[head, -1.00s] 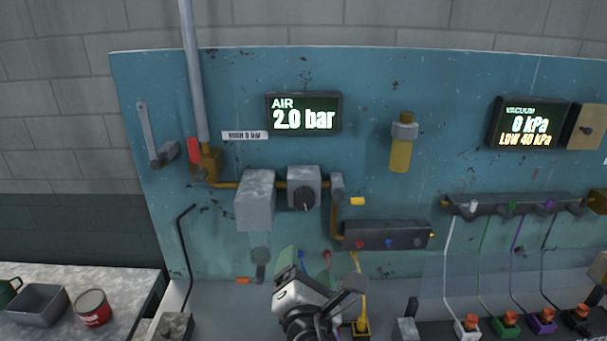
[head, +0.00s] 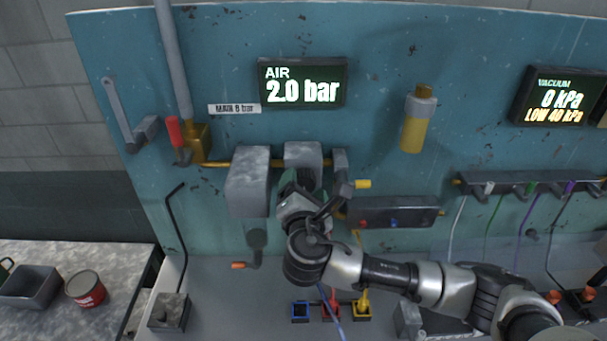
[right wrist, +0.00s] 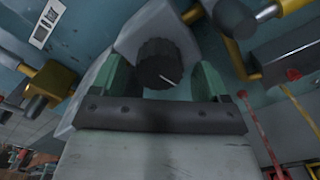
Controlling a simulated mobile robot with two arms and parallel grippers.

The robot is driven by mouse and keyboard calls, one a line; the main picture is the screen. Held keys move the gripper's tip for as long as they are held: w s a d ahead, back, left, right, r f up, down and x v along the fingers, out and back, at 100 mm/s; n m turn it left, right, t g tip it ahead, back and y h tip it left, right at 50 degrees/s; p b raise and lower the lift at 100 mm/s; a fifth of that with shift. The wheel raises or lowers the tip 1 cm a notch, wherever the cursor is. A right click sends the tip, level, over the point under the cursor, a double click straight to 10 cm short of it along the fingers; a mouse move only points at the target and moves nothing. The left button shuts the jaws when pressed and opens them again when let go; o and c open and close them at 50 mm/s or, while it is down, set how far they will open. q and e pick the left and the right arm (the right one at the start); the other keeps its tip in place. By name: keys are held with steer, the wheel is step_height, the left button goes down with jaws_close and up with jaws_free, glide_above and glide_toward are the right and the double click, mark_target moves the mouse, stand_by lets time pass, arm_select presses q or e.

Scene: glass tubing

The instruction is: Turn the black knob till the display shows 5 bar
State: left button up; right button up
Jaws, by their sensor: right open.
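The air display (head: 303,84) reads 2.0 bar in the head view. The black knob (right wrist: 159,64) shows in the right wrist view, with a white pointer line toward its lower right, on the face of a grey box (head: 303,153). My right gripper (right wrist: 165,80) is open, with one green finger on each side of the knob. I cannot tell whether the fingers touch it. In the head view my right gripper (head: 300,185) covers the knob. My left gripper is not in view.
A grey filter box (head: 248,182) stands just left of the knob box, and a yellow-tipped valve (head: 361,184) just right. A red lever (head: 173,131) and brass pipework are further left. A vacuum display (head: 556,97) hangs at the right.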

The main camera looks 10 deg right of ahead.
steer(key=shift+x, duration=1)
steer(key=c, duration=0.9)
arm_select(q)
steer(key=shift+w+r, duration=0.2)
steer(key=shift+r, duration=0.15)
arm_select(e)
steer(key=shift+c, duration=0.2)
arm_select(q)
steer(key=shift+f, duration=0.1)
arm_select(e)
steer(key=shift+f, duration=0.1)
